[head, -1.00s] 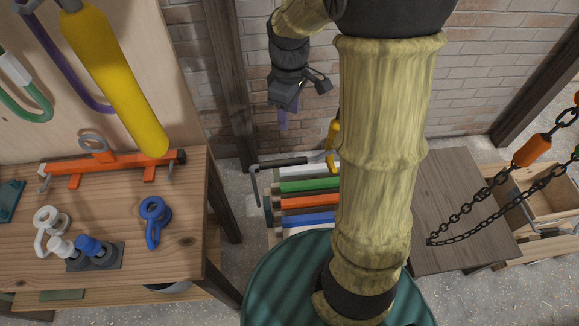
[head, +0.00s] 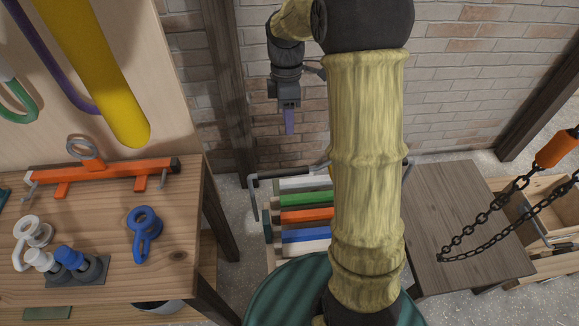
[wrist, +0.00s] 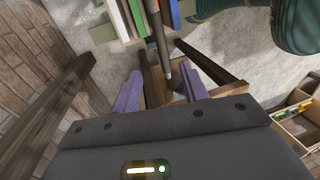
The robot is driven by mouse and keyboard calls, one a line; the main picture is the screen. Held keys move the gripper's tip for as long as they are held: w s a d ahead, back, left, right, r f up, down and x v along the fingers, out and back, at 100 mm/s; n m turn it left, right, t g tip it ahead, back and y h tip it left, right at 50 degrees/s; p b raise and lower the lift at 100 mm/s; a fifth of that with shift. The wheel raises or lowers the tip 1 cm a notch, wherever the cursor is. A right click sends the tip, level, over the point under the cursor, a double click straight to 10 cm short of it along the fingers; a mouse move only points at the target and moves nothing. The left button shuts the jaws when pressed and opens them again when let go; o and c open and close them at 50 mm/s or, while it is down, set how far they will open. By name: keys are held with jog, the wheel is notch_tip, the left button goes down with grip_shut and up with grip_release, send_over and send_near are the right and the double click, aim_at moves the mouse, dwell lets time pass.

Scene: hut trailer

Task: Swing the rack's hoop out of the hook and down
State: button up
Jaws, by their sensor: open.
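The rack (head: 305,215) with white, green, orange and blue slats stands on the floor beyond the workbench in the head view. Its grey hoop (head: 253,192) shows as a thin bar along the rack's far side, partly hidden behind my arm. The hook cannot be made out now. My gripper (head: 289,122) points down above the rack's far left part, apart from it. In the wrist view my gripper (wrist: 162,88) is open, with two purple fingers and nothing held. A dark bar (wrist: 159,35), probably the hoop's, runs down the picture toward the gap between the fingers; contact cannot be told.
A workbench (head: 180,257) with an orange clamp bar (head: 120,175) and blue shackle (head: 144,232) is at left. A dark wooden table (head: 465,205) is at right, with a hanging chain (head: 480,235). A brick wall (head: 460,90) and post (head: 232,90) close the back.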

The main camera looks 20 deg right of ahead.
jog(key=b+x, duration=0.1)
jog(key=x, duration=1.5)
jog(key=shift+b, duration=0.35)
grip_shut()
